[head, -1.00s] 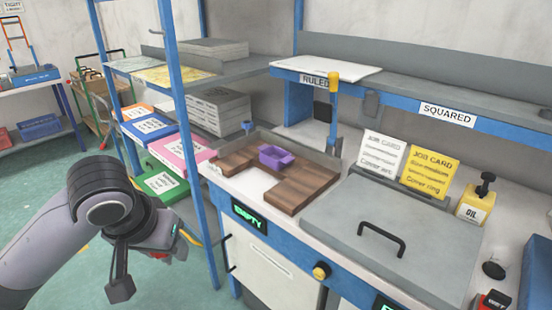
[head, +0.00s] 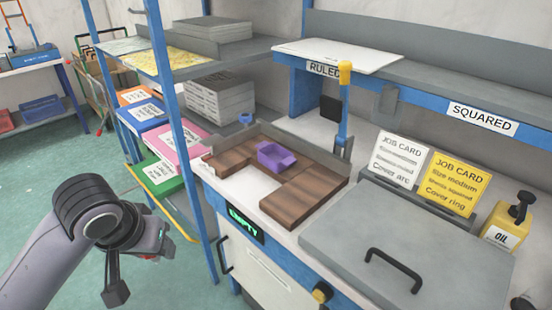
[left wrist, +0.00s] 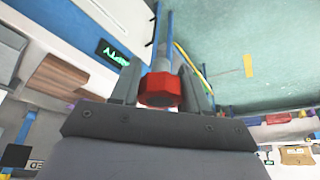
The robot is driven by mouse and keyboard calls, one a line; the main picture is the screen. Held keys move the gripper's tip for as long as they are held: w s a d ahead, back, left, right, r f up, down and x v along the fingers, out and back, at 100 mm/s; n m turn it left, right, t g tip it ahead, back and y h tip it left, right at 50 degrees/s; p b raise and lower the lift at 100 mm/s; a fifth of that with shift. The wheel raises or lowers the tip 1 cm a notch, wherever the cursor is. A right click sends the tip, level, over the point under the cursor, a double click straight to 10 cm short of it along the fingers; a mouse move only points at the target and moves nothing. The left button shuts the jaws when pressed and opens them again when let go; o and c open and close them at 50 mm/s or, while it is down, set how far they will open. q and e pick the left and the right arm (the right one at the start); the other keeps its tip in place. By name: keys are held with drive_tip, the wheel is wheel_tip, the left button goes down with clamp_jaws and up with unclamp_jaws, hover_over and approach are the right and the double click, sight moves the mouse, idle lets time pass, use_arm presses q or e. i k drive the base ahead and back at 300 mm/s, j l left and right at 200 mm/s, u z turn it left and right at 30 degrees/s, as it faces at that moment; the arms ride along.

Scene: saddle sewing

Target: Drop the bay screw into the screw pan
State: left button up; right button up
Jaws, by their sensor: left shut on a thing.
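The bay screw (left wrist: 160,90), with a red hex head and a grey shank, is held between the fingers of my left gripper (left wrist: 160,75) in the left wrist view. In the head view my left gripper (head: 150,252) is over the floor, left of the bench, and the screw is mostly hidden. A small purple open pan (head: 275,157), which looks like the screw pan, sits on the brown wooden block on the bench, well right of the gripper. I see nothing inside it. My right gripper is not in view.
A blue shelf post (head: 182,120) stands between my left arm and the bench. The wooden block (head: 305,190) surrounds a white recess above a green EMPTY sign (head: 245,224). A grey lid (head: 400,245) with a black handle, job cards (head: 455,184) and an oil can (head: 507,222) are right.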

sight(268, 163)
drive_tip(key=k+l+z, duration=0.2)
drive_tip(key=k, duration=0.45)
drive_tip(key=j+z, duration=0.1)
drive_tip(key=z, duration=1)
drive_tip(key=j+z, duration=0.15)
drive_tip(key=z, duration=0.2)
drive_tip(key=j+z, duration=0.15)
drive_tip(key=z, duration=0.15)
drive_tip(key=j, duration=1.25)
drive_tip(key=i+j, duration=0.1)
drive_tip(key=j, duration=1.15)
